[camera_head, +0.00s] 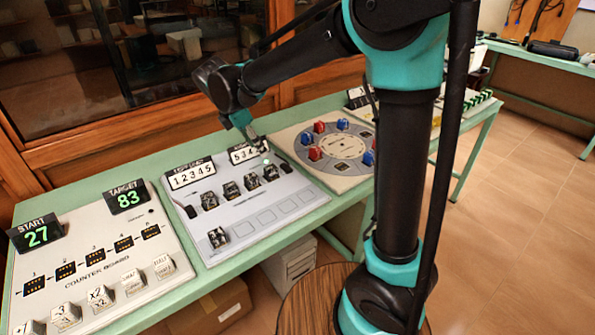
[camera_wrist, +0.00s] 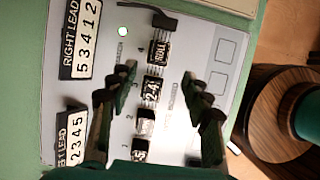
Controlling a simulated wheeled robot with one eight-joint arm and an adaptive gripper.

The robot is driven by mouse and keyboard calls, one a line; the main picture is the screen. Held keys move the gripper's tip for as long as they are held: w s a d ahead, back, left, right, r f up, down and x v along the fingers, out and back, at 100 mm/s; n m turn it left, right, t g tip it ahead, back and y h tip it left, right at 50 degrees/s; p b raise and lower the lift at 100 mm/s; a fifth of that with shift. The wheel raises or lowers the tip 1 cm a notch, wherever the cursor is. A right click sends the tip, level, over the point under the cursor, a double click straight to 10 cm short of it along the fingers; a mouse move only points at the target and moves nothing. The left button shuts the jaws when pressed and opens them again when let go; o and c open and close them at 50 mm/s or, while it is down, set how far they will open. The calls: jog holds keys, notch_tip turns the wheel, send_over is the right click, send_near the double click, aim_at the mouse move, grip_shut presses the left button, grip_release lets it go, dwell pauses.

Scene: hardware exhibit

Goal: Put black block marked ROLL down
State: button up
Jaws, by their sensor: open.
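The black block marked ROLL (camera_wrist: 158,52) sits at the position labelled 4 in the row on the grey board. In the head view it appears to be the rightmost block of the row (camera_head: 270,173). My gripper (camera_wrist: 160,78) is open, its two fingers apart over the row, with nothing held between them. In the head view my gripper (camera_head: 257,144) hangs above the board's right part, just behind the row. A block marked 2-4 (camera_wrist: 153,92) sits beside the ROLL block, with a small gap.
Further blocks (camera_head: 208,200) stand in the row, and one (camera_head: 218,237) lies in the front row, whose other outlined places are empty. Number signs (camera_head: 191,175) stand at the board's back. A counter board (camera_head: 104,285) is left, a round dial board (camera_head: 337,180) right.

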jog(key=s+d+f+m, duration=0.2)
jog(key=d+m, duration=0.2)
jog(key=d, duration=0.2)
jog(key=s+d+f+m+y, duration=0.1)
jog(key=s+d+f+m, duration=0.1)
jog(key=d+m, duration=0.2)
jog(key=s+d+f+m+y, duration=0.1)
jog(key=d+m, duration=0.3)
jog(key=d, duration=0.4)
jog(key=shift+s+d+f+m, duration=0.3)
jog(key=shift+s+f, duration=0.3)
jog(key=shift+f, duration=0.05)
jog(key=s+d+f+m+t+y, duration=0.1)
jog(key=s+d+f+m, duration=0.6)
jog(key=s+m, duration=0.3)
jog(key=shift+s+d+m+t+y, duration=0.3)
jog(key=shift+d+m+y, duration=0.1)
jog(key=shift+d+m, duration=0.6)
jog(key=shift+r, duration=0.1)
